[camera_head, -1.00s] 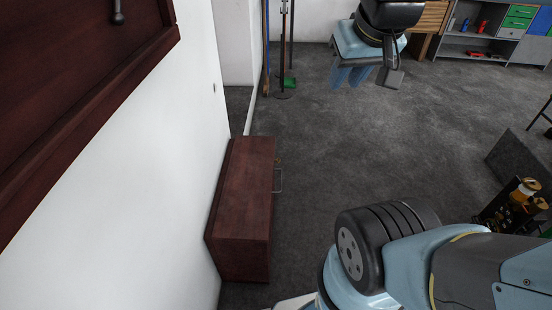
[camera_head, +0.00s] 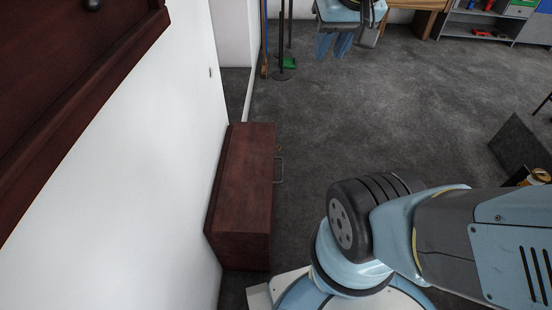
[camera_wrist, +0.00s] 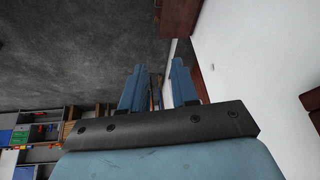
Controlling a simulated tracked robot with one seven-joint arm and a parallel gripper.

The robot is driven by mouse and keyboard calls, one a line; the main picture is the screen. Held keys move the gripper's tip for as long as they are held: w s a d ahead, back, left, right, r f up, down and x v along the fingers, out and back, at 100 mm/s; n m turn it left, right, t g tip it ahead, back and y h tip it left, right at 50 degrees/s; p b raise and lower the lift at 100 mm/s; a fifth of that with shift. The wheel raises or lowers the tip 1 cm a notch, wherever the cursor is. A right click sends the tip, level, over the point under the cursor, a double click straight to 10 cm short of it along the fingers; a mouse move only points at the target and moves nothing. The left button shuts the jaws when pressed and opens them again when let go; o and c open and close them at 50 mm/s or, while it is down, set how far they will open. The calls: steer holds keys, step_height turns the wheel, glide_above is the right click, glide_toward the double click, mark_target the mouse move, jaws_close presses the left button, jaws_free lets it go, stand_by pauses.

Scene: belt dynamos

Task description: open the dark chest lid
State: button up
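The dark chest (camera_head: 243,185) is a reddish-brown wooden box on the floor against the white wall, left of centre in the head view. Its lid looks shut. A small metal handle (camera_head: 279,170) is on its right side. Part of the chest also shows at the top of the wrist view (camera_wrist: 178,16). My gripper (camera_head: 334,50) is at the top of the head view, well beyond and apart from the chest. In the wrist view its two blue fingers (camera_wrist: 156,82) are spread with nothing between them.
A dark wooden cabinet (camera_head: 60,110) hangs on the white wall at the upper left. Poles with a green-based item (camera_head: 290,63) stand beyond the chest. Grey shelves (camera_head: 478,24) are at the back right. The grey floor (camera_head: 400,120) right of the chest is mostly clear.

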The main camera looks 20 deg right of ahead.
steer(key=w+d+f+m+g+y, duration=0.25)
steer(key=w+f+m, duration=0.35)
steer(key=w+f, duration=0.3)
steer(key=w+d+f+m+g+y, duration=0.2)
steer(key=w+d+f+m+g, duration=0.1)
steer(key=w+f+m, duration=0.55)
steer(key=w+d+f+m+y, duration=0.2)
steer(key=w+d+f+m, duration=0.15)
steer(key=f, duration=0.45)
steer(key=w+d+f+m+y, duration=0.2)
steer(key=w+f+m, duration=0.15)
steer(key=f, duration=0.55)
steer(key=m+t+y, duration=0.5)
steer(key=m+y, duration=0.1)
steer(key=m, duration=1.1)
glide_toward(282, 171)
steer(key=x, duration=1)
steer(key=shift+s+f, duration=0.1)
steer(key=shift+f, duration=0.3)
steer(key=shift+c, duration=0.3)
jaws_close()
